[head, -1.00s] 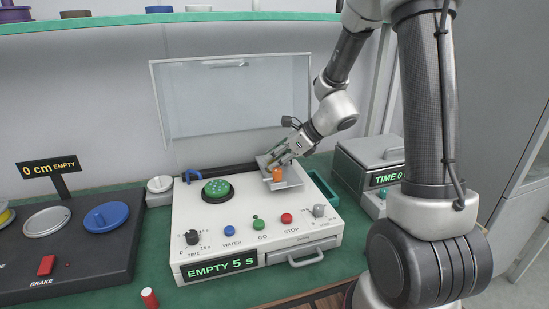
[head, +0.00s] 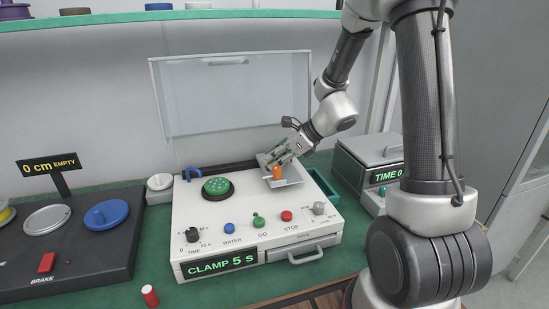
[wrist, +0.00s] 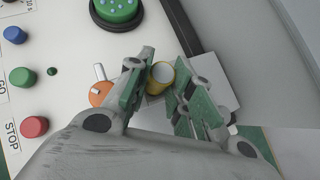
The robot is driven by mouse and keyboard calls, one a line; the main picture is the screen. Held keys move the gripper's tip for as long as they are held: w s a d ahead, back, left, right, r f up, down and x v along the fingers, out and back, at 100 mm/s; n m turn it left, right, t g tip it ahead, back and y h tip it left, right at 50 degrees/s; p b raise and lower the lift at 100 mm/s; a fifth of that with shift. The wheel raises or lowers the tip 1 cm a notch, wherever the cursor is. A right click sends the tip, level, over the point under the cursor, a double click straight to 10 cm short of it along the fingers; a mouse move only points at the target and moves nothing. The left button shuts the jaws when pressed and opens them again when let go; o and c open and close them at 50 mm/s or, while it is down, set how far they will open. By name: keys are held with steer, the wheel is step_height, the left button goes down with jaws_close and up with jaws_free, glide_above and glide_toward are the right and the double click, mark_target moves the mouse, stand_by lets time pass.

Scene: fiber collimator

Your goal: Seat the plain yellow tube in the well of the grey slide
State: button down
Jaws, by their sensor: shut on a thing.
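The plain yellow tube (wrist: 161,76) stands between the green-padded fingers of my gripper (wrist: 156,90), which is shut on it. Its round, pale open end faces the wrist camera. In the head view my gripper (head: 277,159) is low over the grey slide (head: 291,182), on the right of the white machine, and the tube is barely visible there. An orange knob (head: 278,172) with a pale lever is on the slide beside the tube; it also shows in the wrist view (wrist: 100,94). The well and the tube's lower end are hidden, so its seating depth cannot be told.
The white machine (head: 217,242) reads "CLAMP 5 s" and has a green round pad (head: 216,188), buttons and a knob. A clear raised panel (head: 230,95) stands behind. A green tray (head: 322,188) and a grey lidded box (head: 370,153) are right of the slide.

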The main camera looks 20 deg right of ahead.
steer(key=c, duration=1.2)
jaws_free()
steer(key=shift+f, duration=0.1)
steer(key=shift+s, duration=0.1)
steer(key=o, duration=0.5)
steer(key=shift+r, duration=4.05)
